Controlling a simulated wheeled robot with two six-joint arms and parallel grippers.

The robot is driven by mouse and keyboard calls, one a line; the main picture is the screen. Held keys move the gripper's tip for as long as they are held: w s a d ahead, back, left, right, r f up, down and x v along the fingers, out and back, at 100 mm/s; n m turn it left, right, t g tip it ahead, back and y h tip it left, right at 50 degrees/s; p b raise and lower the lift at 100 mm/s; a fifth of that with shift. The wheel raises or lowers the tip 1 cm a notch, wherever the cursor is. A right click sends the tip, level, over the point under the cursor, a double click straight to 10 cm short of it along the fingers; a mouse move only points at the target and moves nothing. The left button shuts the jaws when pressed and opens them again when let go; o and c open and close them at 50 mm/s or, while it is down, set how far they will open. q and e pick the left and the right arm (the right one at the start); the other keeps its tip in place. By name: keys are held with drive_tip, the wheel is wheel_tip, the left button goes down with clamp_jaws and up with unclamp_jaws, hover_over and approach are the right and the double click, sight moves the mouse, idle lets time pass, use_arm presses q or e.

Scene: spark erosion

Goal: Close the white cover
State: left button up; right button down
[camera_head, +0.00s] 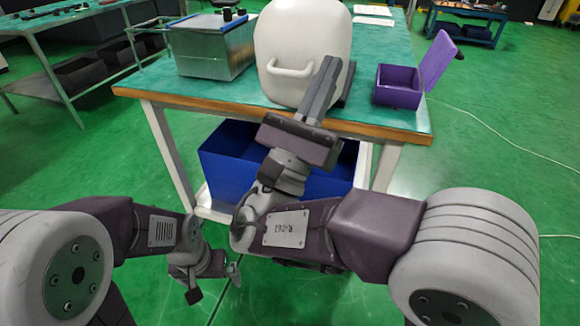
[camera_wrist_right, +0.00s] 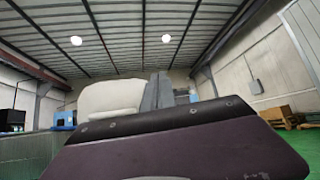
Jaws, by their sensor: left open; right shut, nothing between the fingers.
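The white cover (camera_head: 303,35) is a large rounded shell with a bar handle (camera_head: 291,70) on its front. It stands at the table's front edge in the head view, its top cut off by the frame. My right gripper (camera_head: 329,66) is shut and empty, pointing up in front of the cover's right side, just right of the handle. I cannot tell whether it touches the cover. The right wrist view shows the cover (camera_wrist_right: 108,97) left of the shut fingers (camera_wrist_right: 158,90). My left gripper (camera_head: 214,285) is open and empty, low down before the table.
The green-topped table (camera_head: 210,94) has a wooden front edge. A grey metal box (camera_head: 213,50) stands left of the cover, and an open purple box (camera_head: 398,86) stands to its right. Blue bins (camera_head: 225,165) sit beneath. A cable (camera_head: 500,135) runs over the floor at right.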

use_arm(q)
wheel_tip(320, 180, down, 15)
drive_tip(key=b, duration=1)
use_arm(e)
drive_tip(key=s+a+f+n+t+y, duration=0.4)
drive_tip(key=a+f+y, duration=0.4)
drive_tip(key=f, duration=0.7)
drive_tip(key=p, duration=1.1)
approach(286, 75)
drive_tip(key=r, duration=0.1)
use_arm(q)
wheel_tip(286, 75, up, 11)
drive_tip(key=b, duration=0.1)
drive_tip(key=shift+f, duration=0.2)
use_arm(e)
drive_tip(key=x, duration=0.6)
drive_tip(key=shift+w+f+h, duration=0.25)
drive_tip(key=shift+w+h, duration=0.05)
drive_tip(key=shift+w, duration=0.05)
use_arm(q)
drive_tip(key=shift+s, duration=0.1)
use_arm(e)
drive_tip(key=shift+d, duration=0.1)
